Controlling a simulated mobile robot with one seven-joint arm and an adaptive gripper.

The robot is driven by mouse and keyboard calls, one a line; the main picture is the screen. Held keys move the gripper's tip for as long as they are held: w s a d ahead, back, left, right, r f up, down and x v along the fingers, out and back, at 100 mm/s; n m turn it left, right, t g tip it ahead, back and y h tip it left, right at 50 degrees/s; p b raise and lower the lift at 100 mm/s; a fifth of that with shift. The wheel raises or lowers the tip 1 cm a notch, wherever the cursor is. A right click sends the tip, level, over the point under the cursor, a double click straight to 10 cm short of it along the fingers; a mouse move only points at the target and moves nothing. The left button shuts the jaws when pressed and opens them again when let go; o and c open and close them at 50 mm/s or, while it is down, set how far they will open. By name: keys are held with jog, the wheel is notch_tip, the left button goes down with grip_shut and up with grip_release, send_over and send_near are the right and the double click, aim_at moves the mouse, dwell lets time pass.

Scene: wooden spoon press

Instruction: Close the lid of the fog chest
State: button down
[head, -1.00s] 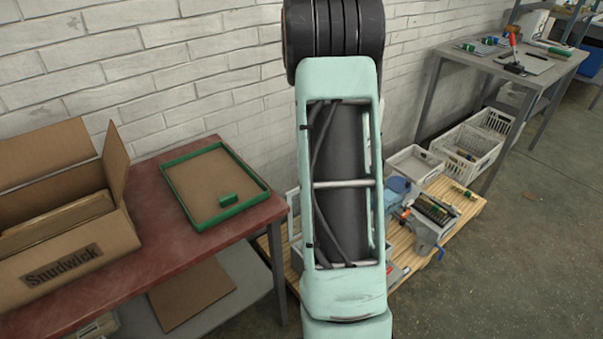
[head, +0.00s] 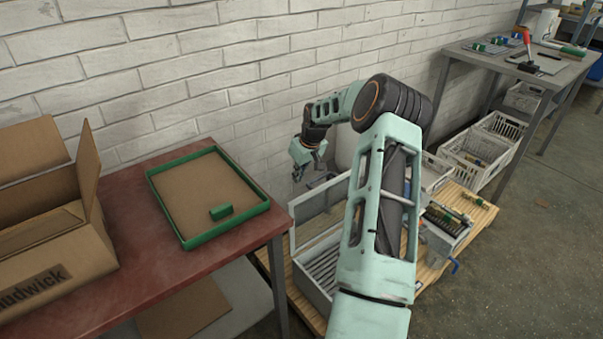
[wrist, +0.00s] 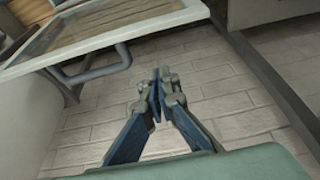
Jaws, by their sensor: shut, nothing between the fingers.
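The fog chest (head: 311,287) is a light grey box on a low wooden pallet, left of my arm in the head view. Its lid (head: 318,212), a pale frame with a see-through pane, stands raised. Dark slats show inside the chest, and my arm hides its right side. My gripper (head: 297,177) is above and behind the lid near the brick wall, apart from it. In the wrist view my gripper (wrist: 159,76) is shut and empty, its fingertips together. A framed pane at the upper left, seemingly the lid (wrist: 100,30), lies beyond the fingers.
A red table (head: 130,232) at left carries a cardboard box (head: 60,275) and a green-rimmed tray (head: 190,238). White crates (head: 470,158) and a grey device (head: 447,222) are right of my arm. The white brick wall (head: 230,75) bounds the back.

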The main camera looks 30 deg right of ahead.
jog(key=s+f+b, duration=0.1)
jog(key=s+f, duration=0.1)
jog(key=f, duration=0.1)
jog(key=shift+s+d+f+b, duration=0.1)
jog(key=shift+s+f+b, duration=0.1)
jog(key=shift+s+b, duration=0.2)
dwell(0.4)
